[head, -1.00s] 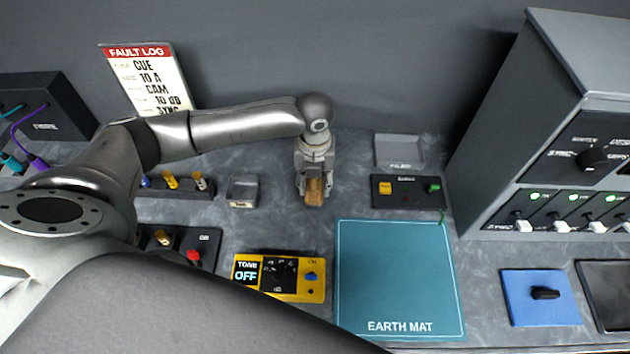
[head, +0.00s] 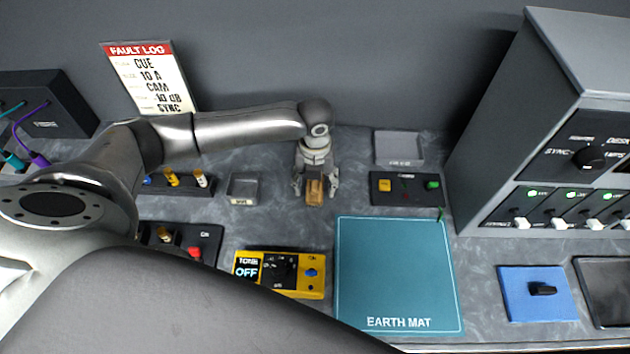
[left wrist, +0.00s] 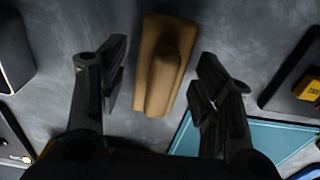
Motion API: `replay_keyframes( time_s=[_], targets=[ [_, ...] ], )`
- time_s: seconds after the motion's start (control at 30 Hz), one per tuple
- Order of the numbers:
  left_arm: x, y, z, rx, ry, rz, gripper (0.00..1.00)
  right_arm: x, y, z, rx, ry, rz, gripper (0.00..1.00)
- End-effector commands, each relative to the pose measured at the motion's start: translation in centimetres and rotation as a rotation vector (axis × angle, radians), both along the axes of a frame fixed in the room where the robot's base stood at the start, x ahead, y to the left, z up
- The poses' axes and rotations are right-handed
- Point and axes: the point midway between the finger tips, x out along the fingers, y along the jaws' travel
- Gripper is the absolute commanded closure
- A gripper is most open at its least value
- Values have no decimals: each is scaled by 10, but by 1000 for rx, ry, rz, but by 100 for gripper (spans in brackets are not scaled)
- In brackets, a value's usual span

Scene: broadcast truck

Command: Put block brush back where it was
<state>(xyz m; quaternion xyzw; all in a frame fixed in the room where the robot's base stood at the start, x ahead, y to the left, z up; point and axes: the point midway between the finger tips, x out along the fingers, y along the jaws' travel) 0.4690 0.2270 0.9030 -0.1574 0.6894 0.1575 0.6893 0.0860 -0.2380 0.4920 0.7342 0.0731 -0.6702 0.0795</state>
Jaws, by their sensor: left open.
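The block brush (head: 314,192), brown and wooden, lies on the grey worktop behind the back left corner of the earth mat. In the left wrist view the brush (left wrist: 162,62) lies lengthwise between my spread fingers, with a gap on each side. My left gripper (head: 315,192) is open around or just above the brush; its fingers (left wrist: 160,95) do not touch it. My right gripper is not in view.
The teal earth mat (head: 398,275) lies in front of the brush. A small grey tray (head: 243,189) stands to the left, a black box with coloured buttons (head: 407,190) to the right. A yellow tone box (head: 280,274) sits in front left. Bare worktop surrounds the brush.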

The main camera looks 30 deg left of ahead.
Motion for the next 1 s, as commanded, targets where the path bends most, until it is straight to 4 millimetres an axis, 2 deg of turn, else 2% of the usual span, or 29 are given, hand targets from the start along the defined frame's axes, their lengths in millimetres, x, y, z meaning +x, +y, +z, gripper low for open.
replay_keyframes(
  time_s=[0.17,0.5,0.63,0.8,1.0],
  targets=[
    [2,0,17,-1,-6,-1,41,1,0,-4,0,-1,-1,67],
    [2,0,88,-1,-6,1,41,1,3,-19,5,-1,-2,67],
    [1,0,108,0,-4,1,41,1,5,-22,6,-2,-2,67],
    [1,0,121,-1,0,1,41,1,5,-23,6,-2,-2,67],
    [0,0,123,-1,0,1,41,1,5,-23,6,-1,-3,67]
  ],
)
